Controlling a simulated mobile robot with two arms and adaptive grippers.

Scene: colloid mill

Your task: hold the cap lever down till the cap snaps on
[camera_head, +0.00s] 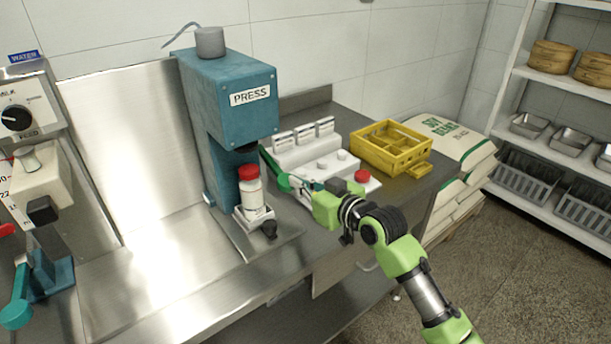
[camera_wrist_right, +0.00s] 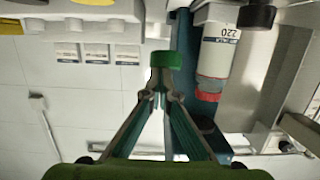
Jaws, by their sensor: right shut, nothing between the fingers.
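The cap lever's green knob (camera_head: 284,182) is beside the press (camera_head: 232,105), low and just right of the bottle. My right gripper (camera_head: 302,186) is shut and empty, with its fingertips at the knob. In the right wrist view the green knob (camera_wrist_right: 167,60) sits right at the tips of the closed fingers (camera_wrist_right: 160,84); I cannot tell whether they touch. A white bottle (camera_head: 252,194) with a red cap (camera_head: 248,172) stands upright on the press's small stand, below the press head. Whether the cap is fully seated cannot be told. My left gripper is not in view.
A white control panel (camera_head: 328,148) with a red button (camera_head: 362,175) lies behind my right gripper. A yellow crate (camera_head: 391,147) stands to its right. The mill (camera_head: 35,190) with its own teal-knobbed handle is at far left. The steel counter (camera_head: 165,262) between is clear.

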